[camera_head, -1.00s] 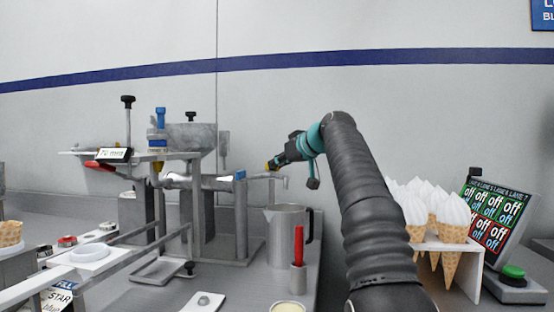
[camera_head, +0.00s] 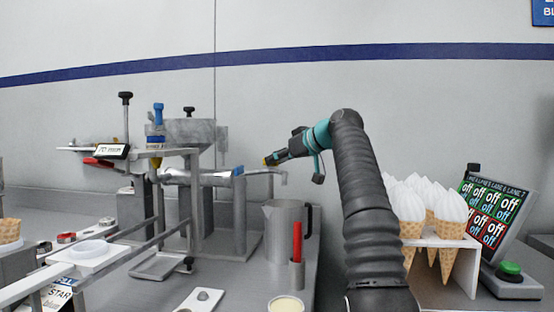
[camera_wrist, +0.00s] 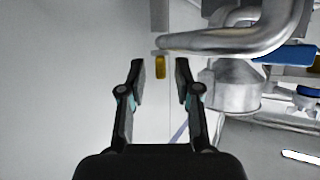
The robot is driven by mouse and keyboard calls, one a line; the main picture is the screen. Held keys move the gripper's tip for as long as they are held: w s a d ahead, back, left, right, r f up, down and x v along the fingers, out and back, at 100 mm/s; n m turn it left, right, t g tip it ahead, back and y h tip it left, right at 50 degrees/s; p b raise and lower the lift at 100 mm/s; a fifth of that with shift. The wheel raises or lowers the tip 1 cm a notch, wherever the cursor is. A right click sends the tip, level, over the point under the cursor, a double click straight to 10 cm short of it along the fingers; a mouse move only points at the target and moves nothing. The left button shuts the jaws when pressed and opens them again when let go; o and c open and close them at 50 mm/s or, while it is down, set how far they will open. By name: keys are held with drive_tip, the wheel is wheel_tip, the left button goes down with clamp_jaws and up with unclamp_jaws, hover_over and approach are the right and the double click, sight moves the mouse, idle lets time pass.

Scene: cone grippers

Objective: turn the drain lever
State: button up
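A small yellow piece (camera_wrist: 160,67), which looks like the drain lever's grip, shows in the wrist view just below the end of a curved metal pipe (camera_wrist: 230,38). My gripper (camera_wrist: 160,80) is open, with one finger on each side of the yellow piece and gaps between. In the head view my gripper (camera_head: 270,160) is above the thin spout pipe (camera_head: 262,172), with yellow (camera_head: 266,161) at its tip. The fingers are too small there to tell their contact.
A metal jug (camera_head: 284,232) stands below the spout. A red-handled tool in a holder (camera_head: 297,272) is in front of it. White-topped cones (camera_head: 425,215) in a rack and a green button (camera_head: 510,268) are at the right. A machine with a blue handle (camera_head: 158,115) is at left.

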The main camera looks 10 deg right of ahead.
drive_tip(key=shift+s, duration=0.1)
drive_tip(key=v, duration=1.1)
drive_tip(key=shift+s+d+r, duration=0.15)
drive_tip(key=shift+s+d, duration=0.15)
